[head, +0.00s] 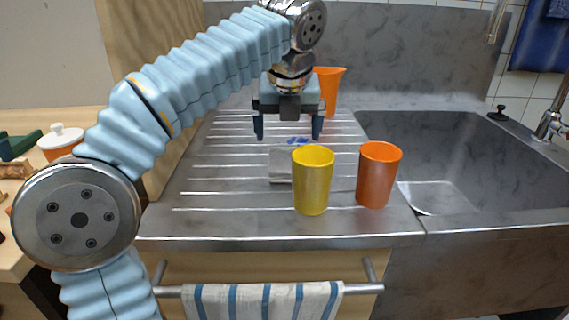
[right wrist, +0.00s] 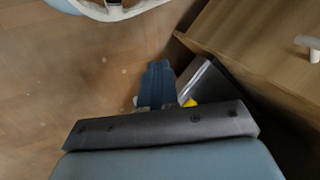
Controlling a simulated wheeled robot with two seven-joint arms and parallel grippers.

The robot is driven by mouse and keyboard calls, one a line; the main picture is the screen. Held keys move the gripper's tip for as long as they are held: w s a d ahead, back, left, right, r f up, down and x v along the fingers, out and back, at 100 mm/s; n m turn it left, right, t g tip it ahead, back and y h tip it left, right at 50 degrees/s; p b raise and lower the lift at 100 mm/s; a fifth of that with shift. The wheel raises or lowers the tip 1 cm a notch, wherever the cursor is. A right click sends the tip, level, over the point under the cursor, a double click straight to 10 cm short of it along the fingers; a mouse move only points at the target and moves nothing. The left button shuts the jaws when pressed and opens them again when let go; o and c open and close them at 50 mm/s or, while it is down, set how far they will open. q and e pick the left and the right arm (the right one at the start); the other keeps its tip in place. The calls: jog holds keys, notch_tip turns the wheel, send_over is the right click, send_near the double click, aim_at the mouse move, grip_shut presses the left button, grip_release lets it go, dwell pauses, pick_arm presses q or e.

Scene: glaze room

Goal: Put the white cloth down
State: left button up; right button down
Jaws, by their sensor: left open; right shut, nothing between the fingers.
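A pale grey-white folded piece (head: 280,165), which looks like the white cloth, lies on the ribbed steel drainboard (head: 230,190). The yellow cup (head: 312,182) hides part of it. My left gripper (head: 288,132) points down with its fingers apart, above or just behind the cloth. Nothing shows between the fingers. How high it is above the board is hard to tell. My right gripper (right wrist: 157,68) shows in the right wrist view, shut and empty, over the wooden floor beside a cabinet.
An orange cup (head: 378,175) stands right of the yellow one, and an orange container (head: 329,90) stands behind my left gripper. The sink basin (head: 440,150) is at the right. A striped towel (head: 262,302) hangs on the front rail. The drainboard's left front is clear.

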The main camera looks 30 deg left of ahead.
aim_at(284, 152)
pick_arm(q)
jog(key=shift+s+b+x, duration=0.2)
jog(key=shift+b+x, duration=0.15)
jog(key=shift+x, duration=1)
jog(key=shift+s+b+x, duration=0.2)
jog(key=shift+b+x, duration=0.1)
jog(key=shift+x, duration=1.05)
jog(key=shift+a+f, duration=0.1)
jog(key=shift+f, duration=0.15)
jog(key=shift+c, duration=0.2)
jog(key=c, duration=1.2)
